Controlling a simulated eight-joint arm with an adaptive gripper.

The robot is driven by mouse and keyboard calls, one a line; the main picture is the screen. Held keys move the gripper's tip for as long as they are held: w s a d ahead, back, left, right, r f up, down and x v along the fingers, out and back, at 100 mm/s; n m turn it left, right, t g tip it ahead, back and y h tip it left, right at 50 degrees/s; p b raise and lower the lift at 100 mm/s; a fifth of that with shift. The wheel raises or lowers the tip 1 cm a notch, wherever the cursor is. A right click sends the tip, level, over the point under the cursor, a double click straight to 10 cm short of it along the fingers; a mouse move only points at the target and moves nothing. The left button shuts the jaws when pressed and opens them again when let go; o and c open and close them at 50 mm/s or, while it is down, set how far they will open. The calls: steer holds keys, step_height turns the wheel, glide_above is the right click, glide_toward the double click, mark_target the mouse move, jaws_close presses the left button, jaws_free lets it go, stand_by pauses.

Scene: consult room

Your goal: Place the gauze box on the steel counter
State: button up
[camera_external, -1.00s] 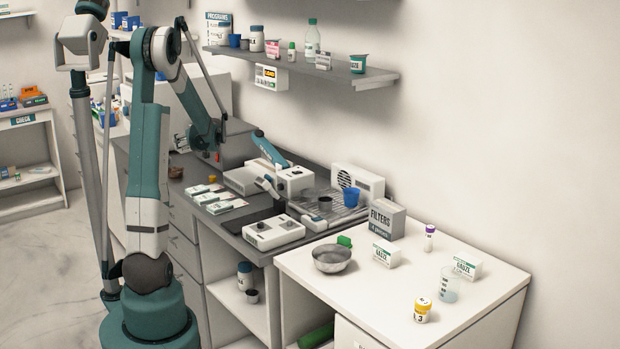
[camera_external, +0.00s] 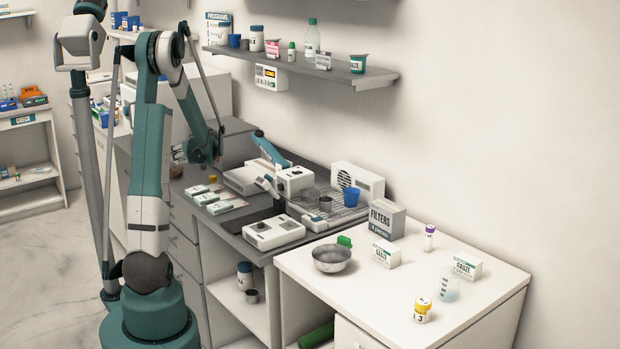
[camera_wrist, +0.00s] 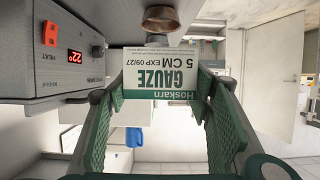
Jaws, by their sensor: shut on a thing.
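A white and green gauze box (camera_wrist: 160,78) sits between the green-padded fingers of my gripper (camera_wrist: 158,88) in the wrist view. Its label reads upside down there. My gripper is shut on it. In the external view my forearm reaches over the far end of the grey steel counter (camera_external: 228,222), and my fingers and the held box cannot be made out clearly. Two other gauze boxes stand on the white table, one near the filters box (camera_external: 384,254) and one by the beaker (camera_external: 464,266).
A grey heater with a red display (camera_wrist: 75,56) is close on the left in the wrist view, and a brown round dish (camera_wrist: 161,18) is just beyond the box. The counter holds flat packs (camera_external: 218,198), a white control box (camera_external: 273,233) and a blue cup (camera_external: 350,197). A shelf (camera_external: 330,71) hangs above.

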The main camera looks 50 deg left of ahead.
steer(key=shift+f+b, duration=0.75)
steer(key=shift+f, duration=2.4)
steer(key=shift+f, duration=0.1)
steer(key=shift+f+b, duration=0.45)
steer(key=shift+f, duration=1.3)
steer(key=shift+f, duration=0.15)
steer(key=o, duration=0.9)
